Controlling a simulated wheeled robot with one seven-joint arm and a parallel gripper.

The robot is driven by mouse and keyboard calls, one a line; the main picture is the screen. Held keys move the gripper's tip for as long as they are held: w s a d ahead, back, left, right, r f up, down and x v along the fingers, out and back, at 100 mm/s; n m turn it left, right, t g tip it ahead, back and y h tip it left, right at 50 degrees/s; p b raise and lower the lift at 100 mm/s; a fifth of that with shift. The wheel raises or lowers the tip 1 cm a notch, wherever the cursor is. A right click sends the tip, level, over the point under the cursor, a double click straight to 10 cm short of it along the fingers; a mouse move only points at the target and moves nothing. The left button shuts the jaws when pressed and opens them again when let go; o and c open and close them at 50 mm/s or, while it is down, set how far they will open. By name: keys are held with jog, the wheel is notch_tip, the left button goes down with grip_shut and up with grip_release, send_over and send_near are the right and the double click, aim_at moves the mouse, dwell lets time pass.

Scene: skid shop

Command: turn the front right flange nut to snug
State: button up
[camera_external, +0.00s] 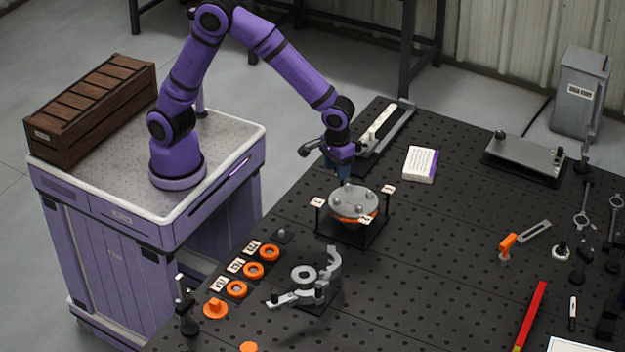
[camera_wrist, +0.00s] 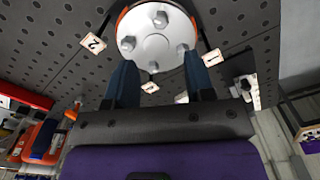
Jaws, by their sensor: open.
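The round grey flange (camera_external: 352,201) with an orange ring under it sits on a dark stand on the perforated table. Several nuts stand on its top face. In the wrist view the flange (camera_wrist: 155,38) fills the top middle, with a nut at its far side (camera_wrist: 160,19), one at left (camera_wrist: 127,43), one at right (camera_wrist: 182,49) and one near (camera_wrist: 153,66). I cannot tell for sure which is the front right nut. My gripper (camera_external: 343,178) is over the flange's back edge. Its blue fingers (camera_wrist: 159,62) are open, with the near nut between them in the picture; contact is unclear.
Small tags surround the flange, one marked 2 (camera_wrist: 93,43). A grey curved tool (camera_external: 328,270) and orange rings (camera_external: 254,270) lie in front and left. A white and purple box (camera_external: 420,164) and a metal plate fixture (camera_external: 525,158) stand behind and right.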

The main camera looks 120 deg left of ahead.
aim_at(336, 199)
notch_tip(336, 199, down, 11)
jog(key=shift+r+n, duration=0.15)
jog(key=shift+n, duration=0.95)
grip_shut()
